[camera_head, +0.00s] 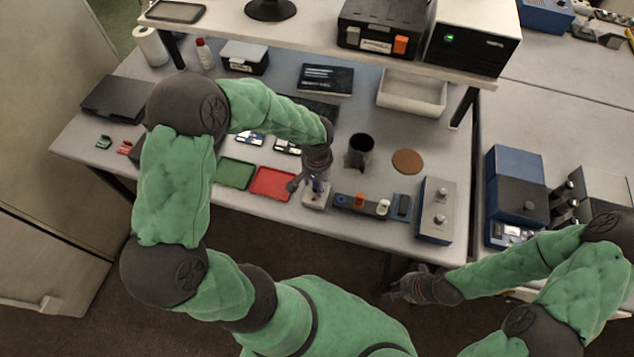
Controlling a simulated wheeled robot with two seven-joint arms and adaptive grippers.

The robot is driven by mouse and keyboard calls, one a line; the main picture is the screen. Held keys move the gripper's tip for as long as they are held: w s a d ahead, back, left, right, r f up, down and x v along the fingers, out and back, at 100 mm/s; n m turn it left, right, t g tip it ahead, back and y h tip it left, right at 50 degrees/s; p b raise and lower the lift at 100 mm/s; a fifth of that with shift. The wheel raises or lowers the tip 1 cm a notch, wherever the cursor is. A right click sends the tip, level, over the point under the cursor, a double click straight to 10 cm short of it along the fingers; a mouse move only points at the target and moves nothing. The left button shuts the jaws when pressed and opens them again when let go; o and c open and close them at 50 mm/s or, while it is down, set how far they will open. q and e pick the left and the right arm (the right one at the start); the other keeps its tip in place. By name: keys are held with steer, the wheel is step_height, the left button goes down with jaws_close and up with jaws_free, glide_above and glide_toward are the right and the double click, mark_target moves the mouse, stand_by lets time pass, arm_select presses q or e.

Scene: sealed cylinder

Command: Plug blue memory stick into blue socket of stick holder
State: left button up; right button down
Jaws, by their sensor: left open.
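My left gripper (307,186) is open and points down at the front of the table, left of the dark bar. A small blue piece, likely the blue memory stick (318,187), shows between or just beside its fingers. Directly below is a small whitish block, likely the stick holder (316,202). The fingers cover part of both, so I cannot tell whether the blue piece is seated in a socket, or see the blue socket. My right gripper (398,291) is low in front of the table edge, away from these things; its fingers are too dark to read.
A dark bar (345,201) with orange and white parts lies right of the block. Green (235,174) and red (268,186) trays lie left. A dark cup (360,150) and brown disc (407,161) stand behind. Small green (104,142) and red (125,147) pieces lie far left.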

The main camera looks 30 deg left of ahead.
stand_by(0.8)
arm_select(q)
jaws_close()
steer(key=shift+r, duration=0.1)
steer(key=shift+r+p, duration=1.85)
steer(key=shift+r, duration=1.05)
